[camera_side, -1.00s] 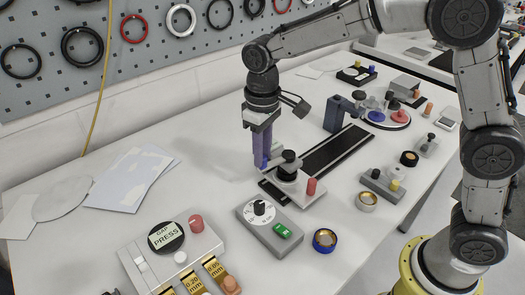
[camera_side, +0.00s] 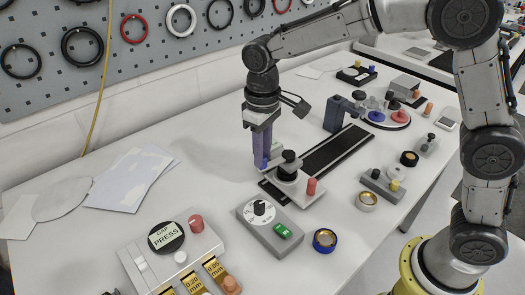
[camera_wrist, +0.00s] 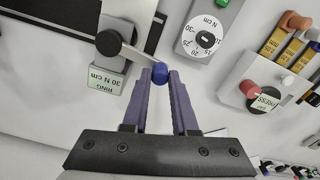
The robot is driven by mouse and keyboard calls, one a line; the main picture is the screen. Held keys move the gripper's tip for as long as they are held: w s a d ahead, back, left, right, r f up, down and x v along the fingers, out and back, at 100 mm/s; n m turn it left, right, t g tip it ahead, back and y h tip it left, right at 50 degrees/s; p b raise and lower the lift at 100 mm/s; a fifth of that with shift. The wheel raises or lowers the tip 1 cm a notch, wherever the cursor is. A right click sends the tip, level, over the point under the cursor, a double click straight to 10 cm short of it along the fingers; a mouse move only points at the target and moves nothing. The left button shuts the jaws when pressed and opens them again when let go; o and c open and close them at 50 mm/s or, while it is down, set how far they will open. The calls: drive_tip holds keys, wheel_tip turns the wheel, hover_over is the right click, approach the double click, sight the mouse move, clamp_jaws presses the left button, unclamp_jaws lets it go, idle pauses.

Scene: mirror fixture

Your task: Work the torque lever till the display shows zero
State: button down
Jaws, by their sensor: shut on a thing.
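The torque lever is a pale bar (camera_wrist: 135,54) running from a dark round knob (camera_wrist: 108,42) to a blue ball (camera_wrist: 160,74) in the wrist view. My gripper (camera_wrist: 160,77) has its purple fingers shut on the blue ball, one on each side. In the side view my gripper (camera_side: 263,162) points down at the lever's left end, beside the pale block (camera_side: 298,187) with a black knob on top. A display plate (camera_wrist: 100,80) on this block reads "30 N cm" and "RING", upside down in the wrist view. Its face is hard to read in the side view.
A grey box (camera_side: 270,229) with a dial and a green switch (camera_side: 283,230) stands in front of the block. A red peg (camera_side: 311,187) rises from the block. A black rail (camera_side: 336,150) runs behind it. The gauge unit marked PRESS (camera_side: 172,255) stands at front left.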

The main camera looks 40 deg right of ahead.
drive_tip(key=shift+s+a, duration=0.1)
drive_tip(key=shift+s, duration=0.05)
drive_tip(key=shift+s+d+n, duration=1.15)
drive_tip(key=shift+s+n, duration=0.2)
drive_tip(key=shift+n, duration=1.7)
drive_tip(key=shift+s+d+n, duration=1.1)
drive_tip(key=shift+s+n, duration=0.3)
drive_tip(key=shift+n, duration=1.6)
drive_tip(key=shift+s+d+n, duration=1.15)
drive_tip(key=shift+s+n, duration=0.2)
drive_tip(key=shift+n, duration=1.7)
drive_tip(key=c, duration=0.7)
unclamp_jaws()
